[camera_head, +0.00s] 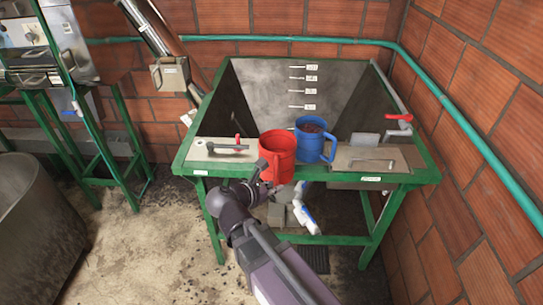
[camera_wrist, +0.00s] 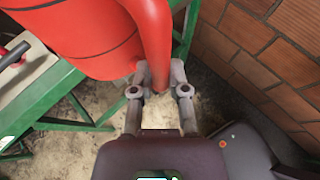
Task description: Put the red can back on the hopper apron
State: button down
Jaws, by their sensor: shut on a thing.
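The red can (camera_head: 278,160) is upright at the front edge of the hopper apron (camera_head: 222,158), left of the blue can. Its lower part overlaps the green front rail in the head view. I cannot tell whether it touches the apron or hangs just in front. My gripper (camera_head: 263,172) is on its near left side. In the wrist view the red can (camera_wrist: 85,35) fills the upper left, and my gripper's fingers (camera_wrist: 160,75) are closed around the red handle.
A blue can (camera_head: 316,139) with dark contents stands on the apron close beside the red one. The apron's left part has free room. A brick wall (camera_head: 480,130) bounds the right.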

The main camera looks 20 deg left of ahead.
jog(key=w+a, duration=0.1)
jog(key=w, duration=0.3)
jog(key=w+a+f+b, duration=0.1)
jog(key=w+a, duration=0.1)
jog(key=w, duration=0.3)
jog(key=w+a, duration=0.2)
jog(key=w, duration=0.2)
jog(key=shift+w+a+f, duration=0.1)
jog(key=shift+w+f, duration=0.1)
jog(key=shift+w, duration=0.1)
jog(key=shift+w, duration=0.1)
jog(key=shift+w+a, duration=0.15)
jog(key=shift+w, duration=0.1)
jog(key=shift+w+f+b, duration=0.15)
jog(key=shift+f+b, duration=0.8)
jog(key=shift+b, duration=0.1)
jog(key=shift+w+f+b, duration=0.15)
jog(key=shift+f+b, duration=0.75)
jog(key=shift+b, duration=0.1)
jog(key=shift+a, duration=0.1)
jog(key=c, duration=0.6)
grip_release()
jog(key=shift+c, duration=0.2)
